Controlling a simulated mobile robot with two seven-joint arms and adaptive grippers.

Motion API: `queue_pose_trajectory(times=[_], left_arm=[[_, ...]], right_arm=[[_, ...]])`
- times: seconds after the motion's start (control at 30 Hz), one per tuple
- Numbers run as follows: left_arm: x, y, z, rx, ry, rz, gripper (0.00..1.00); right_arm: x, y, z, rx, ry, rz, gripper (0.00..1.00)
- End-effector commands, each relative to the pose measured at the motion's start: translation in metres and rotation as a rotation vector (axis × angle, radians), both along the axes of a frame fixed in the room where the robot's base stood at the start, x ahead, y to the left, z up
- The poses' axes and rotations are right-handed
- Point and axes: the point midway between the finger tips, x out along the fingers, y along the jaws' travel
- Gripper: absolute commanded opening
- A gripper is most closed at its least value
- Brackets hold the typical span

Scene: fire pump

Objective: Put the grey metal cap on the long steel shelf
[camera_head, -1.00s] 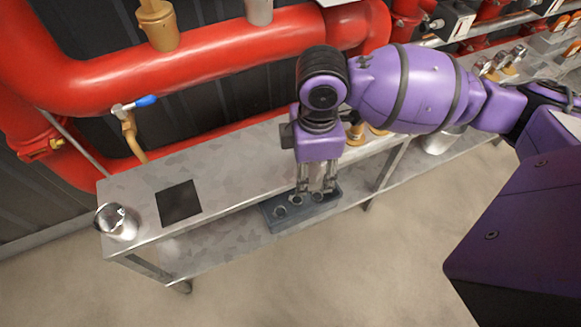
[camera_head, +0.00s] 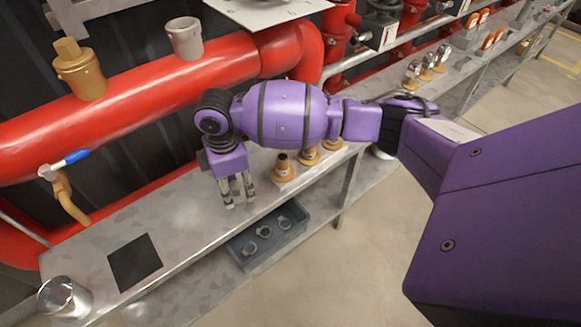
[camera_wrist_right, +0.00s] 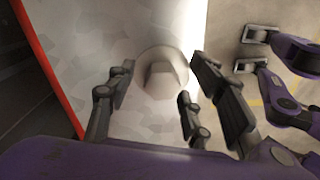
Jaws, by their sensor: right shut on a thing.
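My right gripper (camera_head: 238,203) points down over the upper deck of the long steel shelf (camera_head: 185,215), left of the brass fittings. In the right wrist view, the round grey metal cap (camera_wrist_right: 162,72), with a raised block in its middle, sits between the fingers, which are shut on it. The pale, mottled deck lies behind it. In the head view the fingers mostly hide the cap, and I cannot tell whether it touches the deck. My left gripper is not in view.
A blue-grey tray (camera_head: 247,262) with several small fittings stands on the lower deck. Brass fittings (camera_head: 284,168) stand right of the gripper. A black square (camera_head: 134,262) and a shiny metal cup (camera_head: 64,297) are at the left. A red pipe (camera_head: 150,90) runs behind. The deck between is clear.

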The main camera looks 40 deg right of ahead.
Motion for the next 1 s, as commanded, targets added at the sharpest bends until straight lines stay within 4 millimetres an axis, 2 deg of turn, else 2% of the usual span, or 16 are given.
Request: queue_pose_trajectory(times=[0.13, 0.53, 0.57, 0.67, 0.7, 1.0], left_arm=[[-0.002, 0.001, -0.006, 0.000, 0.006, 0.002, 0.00], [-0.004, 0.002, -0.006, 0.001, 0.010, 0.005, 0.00], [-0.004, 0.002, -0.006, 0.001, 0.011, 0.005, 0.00], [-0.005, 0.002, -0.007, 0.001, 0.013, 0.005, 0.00], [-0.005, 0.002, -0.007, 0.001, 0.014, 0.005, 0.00], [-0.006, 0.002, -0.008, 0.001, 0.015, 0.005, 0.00]], right_arm=[[-0.001, 0.000, -0.023, -0.003, 0.001, 0.001, 0.16], [-0.001, 0.000, -0.028, -0.002, 0.000, 0.002, 0.16], [-0.001, 0.000, -0.028, -0.002, -0.001, 0.002, 0.50], [-0.001, 0.000, -0.028, -0.002, -0.001, 0.002, 0.63], [-0.001, 0.000, -0.028, -0.002, 0.000, 0.002, 0.66], [-0.001, 0.000, -0.027, -0.002, -0.001, 0.002, 0.66]])
